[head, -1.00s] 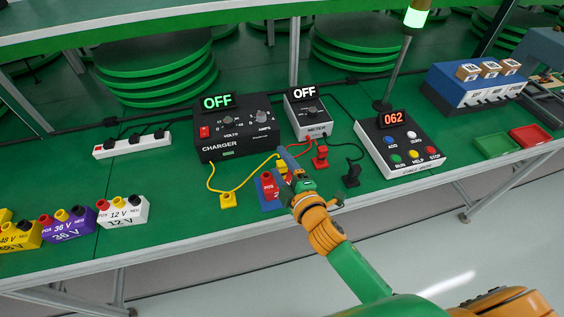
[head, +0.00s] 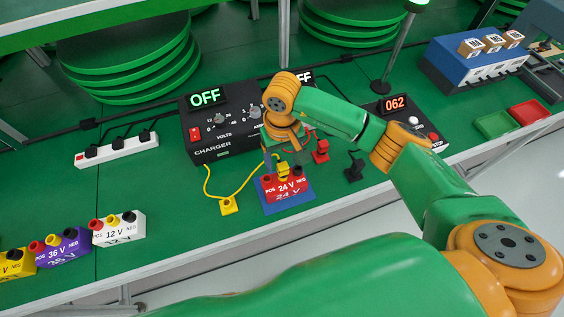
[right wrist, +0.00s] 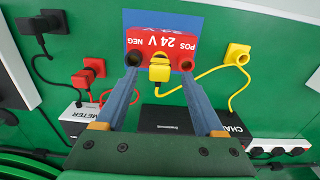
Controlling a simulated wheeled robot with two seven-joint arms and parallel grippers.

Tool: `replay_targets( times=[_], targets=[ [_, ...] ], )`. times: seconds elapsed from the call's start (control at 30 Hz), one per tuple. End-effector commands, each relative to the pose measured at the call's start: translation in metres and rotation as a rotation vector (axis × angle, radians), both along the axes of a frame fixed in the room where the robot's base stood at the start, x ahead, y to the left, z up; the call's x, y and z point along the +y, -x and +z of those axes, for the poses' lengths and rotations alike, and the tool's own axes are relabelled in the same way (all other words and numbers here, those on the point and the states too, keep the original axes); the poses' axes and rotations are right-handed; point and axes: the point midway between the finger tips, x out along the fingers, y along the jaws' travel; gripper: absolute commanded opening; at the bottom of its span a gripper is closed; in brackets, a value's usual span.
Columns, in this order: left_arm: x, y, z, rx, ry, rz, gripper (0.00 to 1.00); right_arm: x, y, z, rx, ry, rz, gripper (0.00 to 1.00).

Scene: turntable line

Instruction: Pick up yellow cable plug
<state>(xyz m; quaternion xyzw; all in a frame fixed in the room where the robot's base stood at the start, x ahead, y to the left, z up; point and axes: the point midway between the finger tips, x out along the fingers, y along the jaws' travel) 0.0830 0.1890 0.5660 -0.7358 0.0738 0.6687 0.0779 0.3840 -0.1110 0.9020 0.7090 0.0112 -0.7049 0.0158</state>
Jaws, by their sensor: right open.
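One yellow cable plug (head: 283,172) sits at the middle terminal of the red 24 V battery (head: 288,189), and a yellow cable runs from it. It also shows in the right wrist view (right wrist: 160,72). My right gripper (head: 281,158) points down over the battery. Its open fingers stand on either side of this plug, apart from it as far as I can tell. A second yellow plug (head: 228,206) stands on the green table left of the battery, its cable running toward the charger (head: 220,145). My left gripper is out of view.
The battery stands on a blue mat (head: 296,204). A red plug (head: 321,153) and a black plug (head: 354,171) stand to the right. A 12 V battery (head: 118,232) and a purple 36 V battery (head: 62,248) are at the left. The charger and meter stand behind.

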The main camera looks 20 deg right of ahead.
Motion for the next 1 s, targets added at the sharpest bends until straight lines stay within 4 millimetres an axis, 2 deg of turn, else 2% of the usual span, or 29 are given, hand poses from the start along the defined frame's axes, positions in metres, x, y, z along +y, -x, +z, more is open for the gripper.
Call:
replay_targets(
  times=[0.03,0.1,0.2,0.4,0.67,1.0],
  targets=[
    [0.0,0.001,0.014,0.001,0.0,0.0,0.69,-0.001,0.003,-0.003,0.009,-0.001,-0.002,0.7],
    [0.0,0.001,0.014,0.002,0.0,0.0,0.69,-0.001,0.003,-0.02,0.007,-0.002,-0.003,0.7],
    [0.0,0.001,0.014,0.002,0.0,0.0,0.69,-0.001,0.002,-0.031,0.003,-0.003,-0.001,0.7],
    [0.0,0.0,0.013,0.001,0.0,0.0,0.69,-0.001,0.001,-0.033,0.0,-0.004,-0.001,0.7],
    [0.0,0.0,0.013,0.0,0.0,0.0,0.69,0.0,0.001,-0.033,0.0,-0.005,-0.002,0.0],
    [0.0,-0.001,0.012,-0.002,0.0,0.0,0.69,0.0,0.001,-0.027,0.0,-0.006,-0.003,0.0]
  ],
)
